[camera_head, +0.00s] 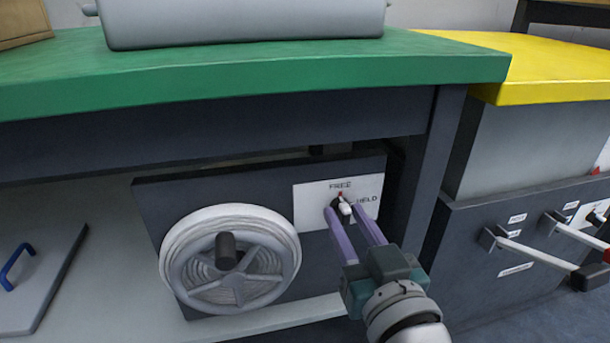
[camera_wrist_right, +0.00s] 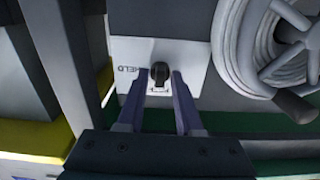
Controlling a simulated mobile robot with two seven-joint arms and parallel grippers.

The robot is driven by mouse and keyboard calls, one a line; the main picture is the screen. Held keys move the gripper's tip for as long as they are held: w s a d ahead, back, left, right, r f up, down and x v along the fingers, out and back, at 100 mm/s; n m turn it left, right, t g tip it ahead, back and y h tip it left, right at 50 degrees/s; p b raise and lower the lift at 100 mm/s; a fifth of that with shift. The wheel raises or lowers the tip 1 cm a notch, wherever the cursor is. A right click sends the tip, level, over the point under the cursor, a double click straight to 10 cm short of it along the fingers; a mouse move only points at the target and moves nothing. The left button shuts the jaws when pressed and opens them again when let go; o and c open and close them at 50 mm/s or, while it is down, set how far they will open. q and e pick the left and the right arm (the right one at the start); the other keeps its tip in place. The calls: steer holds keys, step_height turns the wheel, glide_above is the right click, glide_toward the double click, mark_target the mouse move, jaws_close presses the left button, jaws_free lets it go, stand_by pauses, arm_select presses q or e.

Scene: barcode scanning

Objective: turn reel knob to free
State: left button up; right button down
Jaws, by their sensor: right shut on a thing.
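The reel knob (camera_head: 336,203) is a small dark knob with a white part and a red mark at its top, on a white label plate (camera_head: 310,208). "FREE" is printed above it and "HELD" to its right. The red mark lies on the FREE side; I cannot tell if it belongs to the knob or plate. My right gripper (camera_head: 346,211) has its purple fingers on both sides of the knob, shut on it. The right wrist view shows the dark knob (camera_wrist_right: 159,70) between the fingertips (camera_wrist_right: 157,82). My left gripper is not in view.
A grey reel (camera_head: 230,258) with wound hose or cable and a dark handle is left of the plate on the same dark panel. The green bench top (camera_head: 250,75) overhangs above. A bench leg (camera_head: 436,160) stands close right. Levers (camera_head: 540,250) stick out farther right.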

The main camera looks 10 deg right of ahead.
steer(key=shift+r, duration=0.1)
stand_by(0.3)
steer(key=c, duration=0.9)
jaws_free()
steer(key=shift+s+p, duration=0.4)
steer(key=shift+s, duration=0.15)
steer(key=s+p, duration=0.3)
steer(key=s, duration=0.6)
steer(key=shift+d, duration=0.15)
